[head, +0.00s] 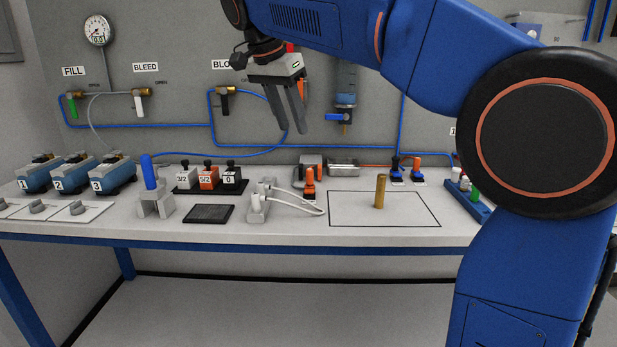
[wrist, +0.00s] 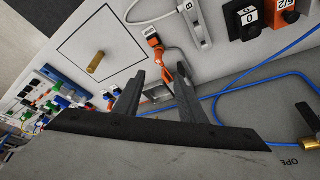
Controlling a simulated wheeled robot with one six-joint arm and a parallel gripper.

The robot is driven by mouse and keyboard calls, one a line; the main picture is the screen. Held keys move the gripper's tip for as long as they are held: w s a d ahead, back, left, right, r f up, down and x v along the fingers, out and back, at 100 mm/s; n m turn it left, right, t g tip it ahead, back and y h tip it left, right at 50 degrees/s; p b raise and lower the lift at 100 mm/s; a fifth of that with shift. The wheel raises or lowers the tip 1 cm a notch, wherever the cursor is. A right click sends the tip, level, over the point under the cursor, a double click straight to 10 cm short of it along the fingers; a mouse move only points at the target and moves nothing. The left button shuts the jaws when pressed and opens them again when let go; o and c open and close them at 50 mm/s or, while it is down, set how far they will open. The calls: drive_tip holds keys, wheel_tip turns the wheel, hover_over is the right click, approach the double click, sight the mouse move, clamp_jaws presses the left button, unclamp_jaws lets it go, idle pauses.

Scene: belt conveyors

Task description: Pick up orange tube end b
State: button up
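An orange tube end (head: 309,180) stands on the bench beside a white two-post fitting. Another orange end (head: 416,162) sits at the back of the bench beside a blue one. I cannot read which is marked b. My gripper (head: 299,118) is above the back of the bench, fingers down and apart. The space between its fingers shows in the wrist view (wrist: 159,72); it holds nothing. An orange piece (head: 303,88) is partly hidden behind the fingers.
A brass peg (head: 380,191) stands inside a black-outlined square. The white fitting (head: 259,205) with a looped tube is left of the orange end. Numbered blocks (head: 208,178) stand further left. A blue-handled syringe valve (head: 345,118) hangs on the wall near my gripper.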

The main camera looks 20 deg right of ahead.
approach(309, 170)
drive_tip(key=x, duration=0.5)
drive_tip(key=shift+x, duration=2.8)
drive_tip(key=shift+w, duration=0.15)
drive_tip(key=shift+c, duration=0.6)
